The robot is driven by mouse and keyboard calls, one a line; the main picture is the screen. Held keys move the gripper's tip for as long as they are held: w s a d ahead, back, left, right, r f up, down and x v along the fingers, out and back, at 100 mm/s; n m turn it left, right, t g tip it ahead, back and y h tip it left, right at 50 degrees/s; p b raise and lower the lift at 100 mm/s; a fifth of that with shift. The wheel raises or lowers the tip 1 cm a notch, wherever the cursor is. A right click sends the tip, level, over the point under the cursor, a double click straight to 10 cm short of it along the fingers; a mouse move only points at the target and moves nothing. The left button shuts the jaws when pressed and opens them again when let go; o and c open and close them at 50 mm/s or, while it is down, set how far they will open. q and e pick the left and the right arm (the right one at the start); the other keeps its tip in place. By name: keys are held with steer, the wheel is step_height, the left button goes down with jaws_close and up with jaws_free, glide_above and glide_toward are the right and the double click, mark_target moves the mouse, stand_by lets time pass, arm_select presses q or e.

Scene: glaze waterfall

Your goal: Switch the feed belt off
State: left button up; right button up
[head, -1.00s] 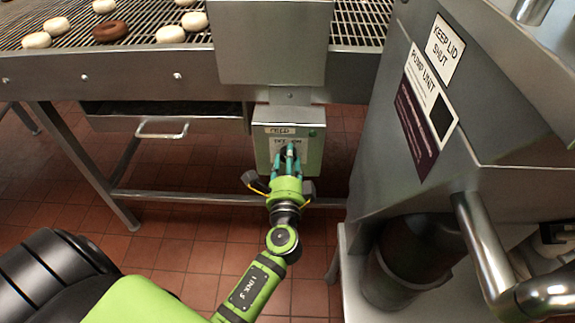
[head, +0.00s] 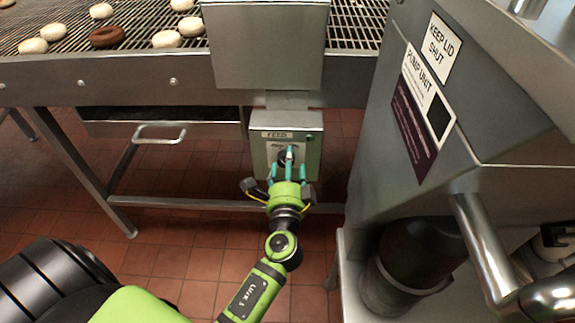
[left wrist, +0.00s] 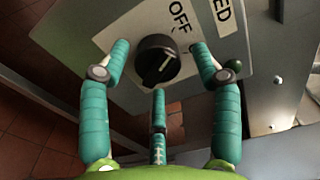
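The feed belt's switch is a round black knob (left wrist: 157,64) with a pale pointer mark, on a light plate of the grey FEED box (head: 314,150). In the left wrist view the word OFF (left wrist: 180,14) sits above and right of the knob. The pointer's exact direction is hard to tell. My left gripper (head: 288,163) is in front of the box. Its three teal fingers are spread around the knob, with gaps visible beside it; the gripper is open and empty. My right gripper is not in view.
The wire-mesh belt (head: 135,18) carries pale rings and a brown one above. A drawer handle (head: 159,136) juts out left of the box. The steel pump unit (head: 480,110) stands close on the right, with a bent pipe (head: 480,245) low in front.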

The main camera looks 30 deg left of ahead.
arm_select(q)
steer(key=shift+s+a, duration=0.1)
steer(key=shift+s, duration=0.05)
steer(key=v, duration=1.2)
steer(key=s+f+n+g+h, duration=0.3)
steer(key=f+g, duration=0.1)
steer(key=f, duration=1.1)
steer(key=s+f+n+g+h, duration=0.25)
steer(key=s+f+g, duration=0.2)
steer(key=f, duration=0.95)
steer(key=s+f+n+g+h, duration=0.2)
steer(key=s+f+n+g, duration=0.25)
steer(key=s+f, duration=0.4)
steer(key=s+a+r+g+p, duration=0.1)
steer(key=s+r+p, duration=0.3)
steer(key=s+p, duration=0.4)
steer(key=s+a+r+n+g+p, duration=0.1)
steer(key=s+r+p, duration=0.3)
steer(key=s+p, duration=0.4)
steer(key=a+p, duration=0.1)
steer(key=p, duration=0.2)
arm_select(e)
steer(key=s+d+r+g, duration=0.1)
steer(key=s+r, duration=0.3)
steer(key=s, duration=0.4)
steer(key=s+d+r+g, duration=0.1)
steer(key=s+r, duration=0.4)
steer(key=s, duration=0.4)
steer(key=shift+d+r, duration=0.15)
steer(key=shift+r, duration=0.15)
